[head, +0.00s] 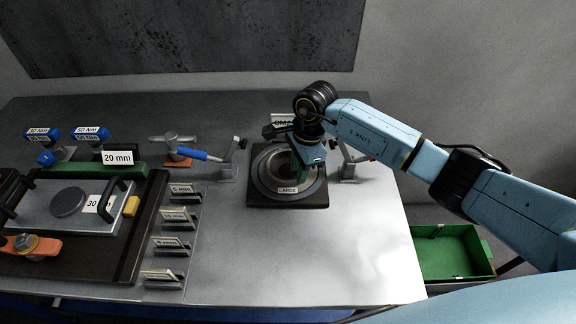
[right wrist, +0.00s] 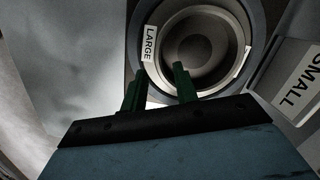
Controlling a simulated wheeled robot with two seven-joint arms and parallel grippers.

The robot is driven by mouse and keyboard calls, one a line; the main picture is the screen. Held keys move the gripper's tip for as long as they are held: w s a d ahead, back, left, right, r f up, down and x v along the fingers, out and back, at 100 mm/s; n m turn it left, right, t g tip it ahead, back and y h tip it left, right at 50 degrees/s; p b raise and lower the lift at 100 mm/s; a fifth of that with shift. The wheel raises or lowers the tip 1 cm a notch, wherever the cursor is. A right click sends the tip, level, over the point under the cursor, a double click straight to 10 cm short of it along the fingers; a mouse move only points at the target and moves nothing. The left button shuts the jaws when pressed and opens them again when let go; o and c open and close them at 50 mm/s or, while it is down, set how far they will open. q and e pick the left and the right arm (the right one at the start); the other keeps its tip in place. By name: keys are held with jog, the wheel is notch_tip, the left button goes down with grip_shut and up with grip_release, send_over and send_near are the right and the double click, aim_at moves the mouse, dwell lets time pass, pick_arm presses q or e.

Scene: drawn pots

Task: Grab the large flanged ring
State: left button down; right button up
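The large flanged ring (head: 265,178) is grey and round. It sits on a dark square base (head: 318,199) with a "LARGE" label at its front. My right gripper (head: 301,174) reaches down over the ring from behind and covers part of it. In the right wrist view the ring (right wrist: 226,30) lies just beyond my green fingertips (right wrist: 161,72). The fingers are apart, with a clear gap between them, and seem to be near the ring's rim. I cannot tell whether they touch it. My left gripper is not in view.
A "SMALL" label (right wrist: 298,92) shows beside the ring. A blue-handled tool (head: 195,154) and a stand (head: 229,172) are left of the base. Several labelled plates (head: 172,216) stand farther left. A green bin (head: 452,252) is at right. The table front is clear.

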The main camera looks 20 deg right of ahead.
jog(key=shift+a+f, duration=0.25)
jog(key=shift+f, duration=1.05)
grip_shut()
jog(key=shift+w+r, duration=0.1)
jog(key=shift+r, duration=0.05)
dwell(0.4)
